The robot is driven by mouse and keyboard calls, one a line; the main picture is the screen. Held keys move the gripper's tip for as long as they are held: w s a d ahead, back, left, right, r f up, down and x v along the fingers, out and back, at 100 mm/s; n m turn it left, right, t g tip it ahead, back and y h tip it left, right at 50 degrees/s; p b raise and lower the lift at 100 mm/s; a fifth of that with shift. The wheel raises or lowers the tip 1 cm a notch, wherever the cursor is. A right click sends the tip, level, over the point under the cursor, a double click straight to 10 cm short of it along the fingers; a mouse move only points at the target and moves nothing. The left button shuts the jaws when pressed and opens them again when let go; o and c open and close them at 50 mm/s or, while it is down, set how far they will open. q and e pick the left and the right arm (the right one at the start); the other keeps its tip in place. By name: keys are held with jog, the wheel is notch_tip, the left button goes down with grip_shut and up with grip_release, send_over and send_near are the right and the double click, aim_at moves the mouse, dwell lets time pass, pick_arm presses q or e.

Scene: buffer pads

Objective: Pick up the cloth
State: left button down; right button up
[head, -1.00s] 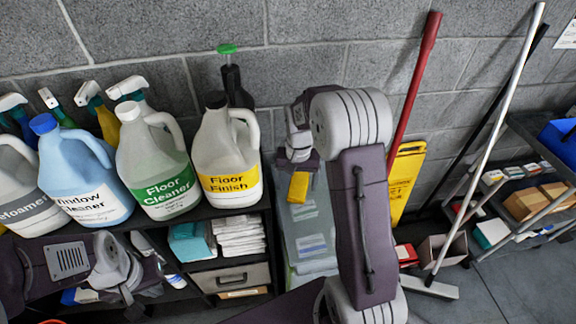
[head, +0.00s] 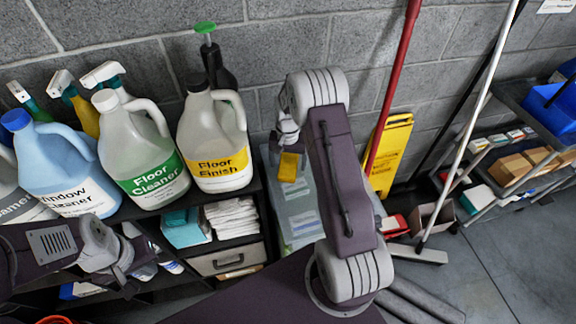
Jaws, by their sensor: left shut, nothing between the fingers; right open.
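Folded teal cloths (head: 184,227) lie on the shelf below the bottles, beside a stack of folded white cloths (head: 231,216). I cannot tell which one the task means. My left gripper (head: 122,281) is at the lower left, in front of the shelf and to the left of the teal cloths. It is shut and empty; its fingertips are small and dark in the picture. My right gripper (head: 287,142) is at the far end of my raised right arm, above the grey bin. It is open, partly hidden by its own arm, and away from both cloth stacks.
Large jugs, including Floor Finish (head: 215,140) and Floor Cleaner (head: 143,155), crowd the shelf top. A grey bin (head: 305,222) with a yellow item (head: 289,166) on it stands right of the shelf. A yellow sign (head: 390,155) and long handles lean on the wall. Floor at right is partly clear.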

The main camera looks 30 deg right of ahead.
aim_at(288, 164)
jog(key=shift+w+f, duration=0.1)
jog(key=shift+f, duration=0.3)
jog(key=c, duration=1.6)
jog(key=shift+r, duration=0.65)
notch_tip(288, 164, up, 3)
jog(key=w+d+r, duration=0.1)
jog(key=d+r, duration=0.1)
jog(key=d, duration=0.1)
jog(key=w+d+r, duration=0.1)
jog(key=d+r, duration=0.1)
jog(key=d, duration=0.2)
jog(key=w+d+r, duration=0.2)
jog(key=d, duration=0.2)
jog(key=shift+r+p, duration=0.3)
jog(key=shift+r, duration=0.1)
